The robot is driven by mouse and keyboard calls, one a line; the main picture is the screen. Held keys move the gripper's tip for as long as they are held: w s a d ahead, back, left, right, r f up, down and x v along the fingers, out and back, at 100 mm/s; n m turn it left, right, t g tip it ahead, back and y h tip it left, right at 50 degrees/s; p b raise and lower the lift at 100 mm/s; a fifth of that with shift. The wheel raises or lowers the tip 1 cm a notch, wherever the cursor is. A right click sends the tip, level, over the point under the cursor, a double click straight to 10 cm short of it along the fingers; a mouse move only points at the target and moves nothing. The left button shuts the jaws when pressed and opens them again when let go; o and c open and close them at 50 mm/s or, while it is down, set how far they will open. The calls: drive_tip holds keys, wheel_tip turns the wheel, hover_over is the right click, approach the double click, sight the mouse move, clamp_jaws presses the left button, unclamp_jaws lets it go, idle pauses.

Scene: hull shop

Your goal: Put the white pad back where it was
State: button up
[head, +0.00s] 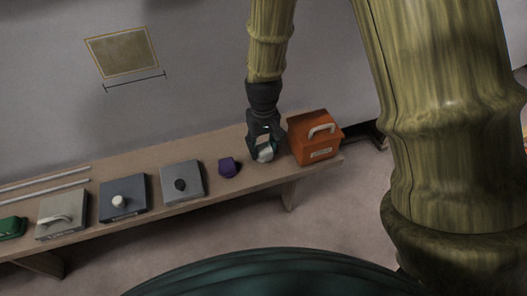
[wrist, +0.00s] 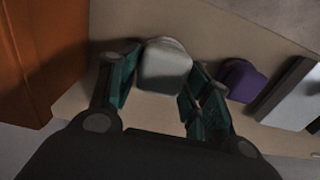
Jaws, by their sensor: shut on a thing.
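The white pad (head: 265,153) is at the right part of the bench, between the purple pad and the orange box. It also shows in the wrist view (wrist: 165,68), between the two teal-lined fingers. My gripper (head: 264,143) points down over the bench and is shut on the white pad. In the wrist view my gripper (wrist: 158,88) has a finger on each side of the pad. The pad is at or just above the bench top; I cannot tell whether it touches.
The bench (head: 140,163) runs along the wall. The orange box (head: 315,138) stands close right of my gripper. The purple pad (head: 229,167) lies to the left. Further left are a grey box with a dark knob (head: 183,182), one with a white knob (head: 122,198), and a handled box (head: 62,214).

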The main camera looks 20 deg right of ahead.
sight(264, 145)
wheel_tip(264, 145, down, 3)
drive_tip(key=shift+c, duration=0.3)
drive_tip(key=o, duration=1)
drive_tip(key=shift+o, duration=0.2)
drive_tip(key=shift+r, duration=0.1)
wheel_tip(264, 145, up, 12)
drive_tip(key=shift+f+p, duration=0.1)
drive_tip(key=shift+p, duration=0.7)
drive_tip(key=shift+d, duration=0.1)
